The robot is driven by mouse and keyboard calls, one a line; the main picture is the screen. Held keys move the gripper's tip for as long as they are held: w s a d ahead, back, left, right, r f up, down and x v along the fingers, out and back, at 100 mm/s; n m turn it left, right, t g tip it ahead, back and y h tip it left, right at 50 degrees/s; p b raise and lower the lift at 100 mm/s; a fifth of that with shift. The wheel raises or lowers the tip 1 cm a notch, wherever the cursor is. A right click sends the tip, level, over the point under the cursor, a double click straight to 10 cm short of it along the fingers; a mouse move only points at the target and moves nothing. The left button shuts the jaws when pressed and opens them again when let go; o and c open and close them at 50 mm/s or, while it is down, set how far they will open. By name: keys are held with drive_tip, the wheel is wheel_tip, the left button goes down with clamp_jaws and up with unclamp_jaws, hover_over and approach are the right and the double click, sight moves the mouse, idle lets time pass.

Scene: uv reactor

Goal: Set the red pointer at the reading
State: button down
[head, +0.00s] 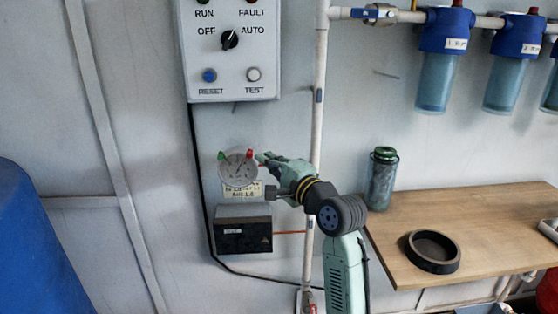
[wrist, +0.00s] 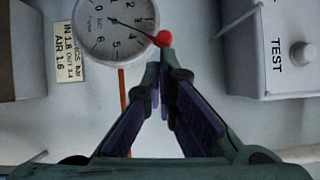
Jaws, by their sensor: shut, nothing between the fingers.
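A round white pressure gauge (head: 238,168) is on the wall below the control box. The wrist view shows its dial (wrist: 100,36) rotated and cut off at the top. The red pointer (head: 250,153) is a round red knob at the dial's upper right rim; in the wrist view, the red knob (wrist: 164,38) is near the tip of the thin dark needle. A green marker (head: 222,155) is at the upper left rim. My gripper (head: 262,157) is shut and empty. Its fingertips (wrist: 162,68) are close beside the red knob; I cannot tell if they touch.
A label (head: 242,190) is under the gauge, above a dark box (head: 244,236). The control box (head: 231,50) hangs above. A vertical pipe (head: 319,100) runs behind my arm. A wooden shelf (head: 470,215) with a bottle (head: 381,180) and black ring (head: 433,252) is on the right.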

drive_tip(key=shift+a, duration=0.1)
drive_tip(key=shift+w+a+r+n+p, duration=0.1)
drive_tip(key=shift+a+r+n+p, duration=0.1)
drive_tip(key=shift+a+n+p, duration=0.45)
drive_tip(key=shift+d+m, duration=0.15)
drive_tip(key=shift+m, duration=0.1)
